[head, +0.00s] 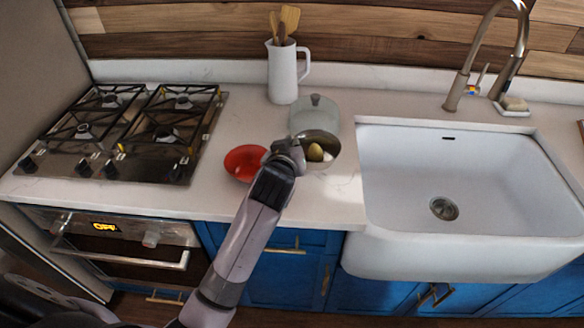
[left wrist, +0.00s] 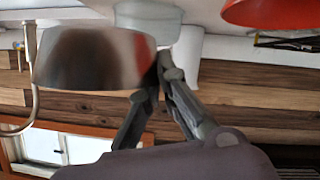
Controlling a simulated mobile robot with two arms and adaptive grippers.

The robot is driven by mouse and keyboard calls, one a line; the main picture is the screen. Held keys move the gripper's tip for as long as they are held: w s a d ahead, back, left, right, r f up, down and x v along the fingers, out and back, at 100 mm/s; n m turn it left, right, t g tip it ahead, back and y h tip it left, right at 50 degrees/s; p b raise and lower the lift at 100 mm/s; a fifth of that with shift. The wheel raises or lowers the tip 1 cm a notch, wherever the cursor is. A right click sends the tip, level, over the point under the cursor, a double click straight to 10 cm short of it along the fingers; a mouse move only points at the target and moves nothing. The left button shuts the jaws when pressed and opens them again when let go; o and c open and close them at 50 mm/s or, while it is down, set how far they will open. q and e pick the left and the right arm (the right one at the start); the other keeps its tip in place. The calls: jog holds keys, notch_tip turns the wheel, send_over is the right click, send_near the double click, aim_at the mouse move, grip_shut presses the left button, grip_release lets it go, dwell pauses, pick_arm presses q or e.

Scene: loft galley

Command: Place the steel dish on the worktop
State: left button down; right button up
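The steel dish (head: 332,140) shows in the head view over the worktop (head: 335,195), in front of a lidded pot. A yellowish round item (head: 315,152) and something white lie in it. My left gripper (head: 291,152) is at its left side. In the left wrist view, the dish (left wrist: 95,60) is beside the fingers, whose tips (left wrist: 163,62) come together at its rim; the gripper looks shut on it. I cannot tell whether the dish's base touches the worktop. My right gripper is not in view.
A red bowl (head: 243,165) stands just left of my gripper. The pale lidded pot (head: 313,118) and a white utensil jug (head: 283,75) are behind. A gas hob (head: 120,135) is left, a white sink (head: 400,165) right. Worktop in front of the dish is clear.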

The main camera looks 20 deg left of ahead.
pick_arm(q)
notch_tip(320, 180, down, 3)
jog(key=shift+d+f, duration=0.1)
jog(key=shift+f, duration=0.75)
notch_tip(320, 180, down, 4)
jog(key=shift+r, duration=0.1)
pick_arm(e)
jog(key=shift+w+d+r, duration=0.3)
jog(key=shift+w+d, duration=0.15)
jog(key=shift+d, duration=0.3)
pick_arm(q)
jog(key=shift+f, duration=0.2)
jog(key=c, duration=1.8)
grip_release()
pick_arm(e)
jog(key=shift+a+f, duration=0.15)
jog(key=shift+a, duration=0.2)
